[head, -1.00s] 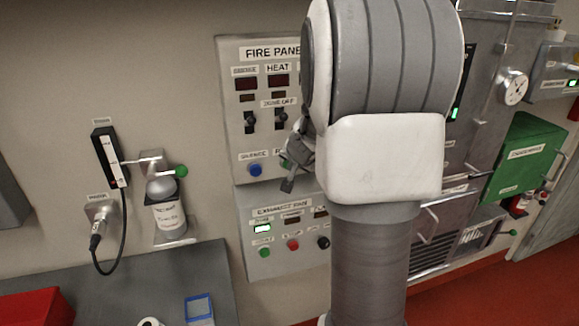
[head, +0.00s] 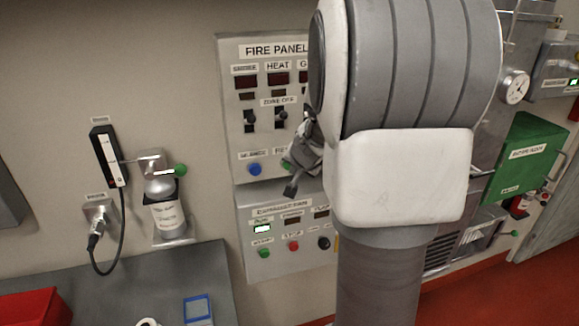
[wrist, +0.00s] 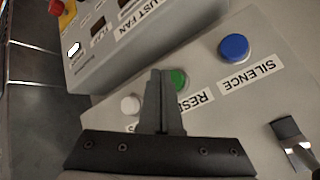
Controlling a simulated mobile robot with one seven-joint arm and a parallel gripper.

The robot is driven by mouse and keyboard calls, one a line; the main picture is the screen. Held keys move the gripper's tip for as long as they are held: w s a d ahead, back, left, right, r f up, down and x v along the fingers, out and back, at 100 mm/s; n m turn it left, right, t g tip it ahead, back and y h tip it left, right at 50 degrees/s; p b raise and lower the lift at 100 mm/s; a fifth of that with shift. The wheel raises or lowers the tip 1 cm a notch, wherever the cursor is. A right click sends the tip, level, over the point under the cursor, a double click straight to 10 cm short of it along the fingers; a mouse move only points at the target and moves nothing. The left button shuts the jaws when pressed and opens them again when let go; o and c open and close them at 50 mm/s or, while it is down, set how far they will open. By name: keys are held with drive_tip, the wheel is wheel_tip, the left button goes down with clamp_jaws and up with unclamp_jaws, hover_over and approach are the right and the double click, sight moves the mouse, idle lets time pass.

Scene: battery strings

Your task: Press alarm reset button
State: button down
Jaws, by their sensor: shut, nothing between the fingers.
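The green reset button (wrist: 179,79) is on the fire panel in the wrist view, above a label partly hidden by my fingers that reads "RES...". My gripper (wrist: 163,75) is shut and empty. Its fingertips overlap the left side of the green button in the picture; I cannot tell whether they touch it. The blue silence button (wrist: 233,47) lies to the right and a white button (wrist: 130,104) to the left. In the head view my gripper (head: 293,180) is at the lower part of the fire panel (head: 228,110), and my arm hides the panel's right side.
The exhaust fan panel (head: 250,250) with several buttons sits just below the fire panel. Toggle switches (head: 250,120) stick out above the blue button. A flask-like holder with a green knob (head: 180,170) is on the wall to the left, above a grey bench (head: 120,285).

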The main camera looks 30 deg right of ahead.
drive_tip(key=s, duration=0.2)
drive_tip(key=s+a+b, duration=0.1)
drive_tip(key=s, duration=0.1)
drive_tip(key=shift+s+a, duration=0.1)
drive_tip(key=shift+s, duration=0.3)
idle(0.5)
drive_tip(key=s+a+r+n+g+y, duration=0.1)
drive_tip(key=s+a+n+y, duration=0.2)
drive_tip(key=a, duration=0.6)
drive_tip(key=s+a+r+n+y, duration=0.1)
drive_tip(key=s+a+n+y, duration=0.15)
drive_tip(key=a, duration=0.75)
drive_tip(key=s+a+r+n+g+h, duration=0.1)
drive_tip(key=s+n, duration=0.5)
drive_tip(key=s, duration=0.8)
drive_tip(key=shift+s+a+r+g+h+b, duration=0.3)
drive_tip(key=shift+a+r+h, duration=0.45)
drive_tip(key=shift+a+r, duration=0.35)
drive_tip(key=shift+a+f, duration=0.1)
